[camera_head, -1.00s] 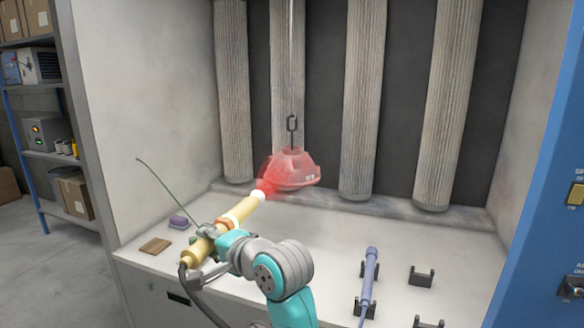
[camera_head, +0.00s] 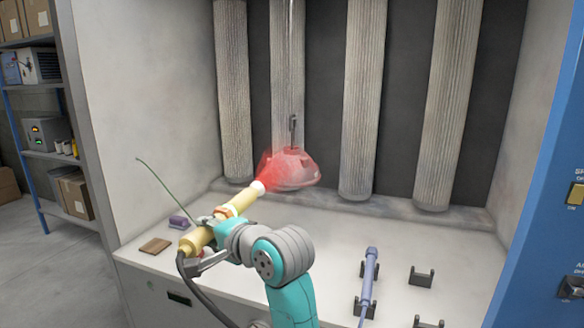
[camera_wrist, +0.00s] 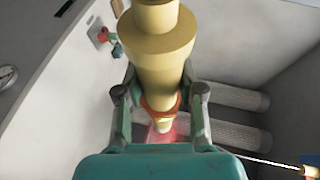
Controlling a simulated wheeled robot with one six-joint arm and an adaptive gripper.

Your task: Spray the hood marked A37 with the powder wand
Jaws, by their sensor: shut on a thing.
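The hood (camera_head: 298,172) hangs from a hook in the middle of the booth and looks red. Its mark cannot be read at this moment. My gripper (camera_head: 217,230) is shut on the cream powder wand (camera_head: 237,204), which points up and right at the hood. A red spray cloud (camera_head: 268,168) leaves the wand's white tip and covers the hood's left side. The tip is close to the hood, apparently without touching it. In the wrist view the wand (camera_wrist: 160,60) lies between my gripper's fingers (camera_wrist: 160,108), and its far end is partly hidden.
A blue-purple wand (camera_head: 370,270) rests in holders at the right of the bench (camera_head: 320,235). Empty black holders (camera_head: 421,277) stand beside it. A brown block (camera_head: 155,245) and a purple block (camera_head: 179,222) lie at the left. Pleated filter columns (camera_head: 363,110) line the back.

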